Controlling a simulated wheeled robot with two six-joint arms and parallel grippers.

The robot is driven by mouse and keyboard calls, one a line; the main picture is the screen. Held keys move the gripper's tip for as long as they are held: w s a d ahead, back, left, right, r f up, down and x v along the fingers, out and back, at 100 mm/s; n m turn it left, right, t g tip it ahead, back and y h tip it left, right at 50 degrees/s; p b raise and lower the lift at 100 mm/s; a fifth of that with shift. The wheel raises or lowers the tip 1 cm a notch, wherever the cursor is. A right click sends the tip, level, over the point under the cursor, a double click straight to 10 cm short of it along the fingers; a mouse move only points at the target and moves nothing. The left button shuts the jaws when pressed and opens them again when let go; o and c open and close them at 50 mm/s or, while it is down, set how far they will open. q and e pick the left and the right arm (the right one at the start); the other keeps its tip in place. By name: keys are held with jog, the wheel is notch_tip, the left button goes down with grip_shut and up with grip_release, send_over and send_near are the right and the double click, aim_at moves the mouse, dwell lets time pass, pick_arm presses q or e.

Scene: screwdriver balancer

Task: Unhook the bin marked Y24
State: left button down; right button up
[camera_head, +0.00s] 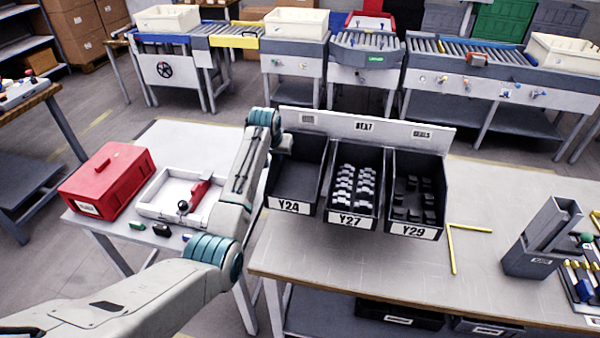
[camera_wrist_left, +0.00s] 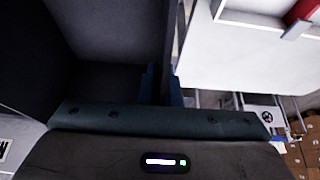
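The bin marked Y24 (camera_head: 290,208) is a black open bin at the left end of a row on the white rack (camera_head: 345,125). It looks empty inside, and its label faces front. My left gripper (camera_head: 282,143) is at the bin's left side wall, near the back. In the left wrist view, the gripper's two blue fingers (camera_wrist_left: 164,85) sit close together on either side of the thin wall of the bin (camera_wrist_left: 110,35), and look shut on it. The bin still sits in line with its neighbours. My right gripper is in neither view.
Bin Y27 (camera_head: 350,221) with grey parts and bin Y29 (camera_head: 413,231) with dark parts stand close to the right. A red toolbox (camera_head: 108,180) and white tray (camera_head: 160,208) are on the left table. The workbench front (camera_head: 350,267) is clear.

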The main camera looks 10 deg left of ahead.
pick_arm(q)
notch_tip(320, 180, up, 2)
jog(key=shift+r+p, duration=0.1)
jog(key=shift+p, duration=0.8)
jog(key=shift+s+a, duration=0.1)
jog(key=shift+s, duration=3.35)
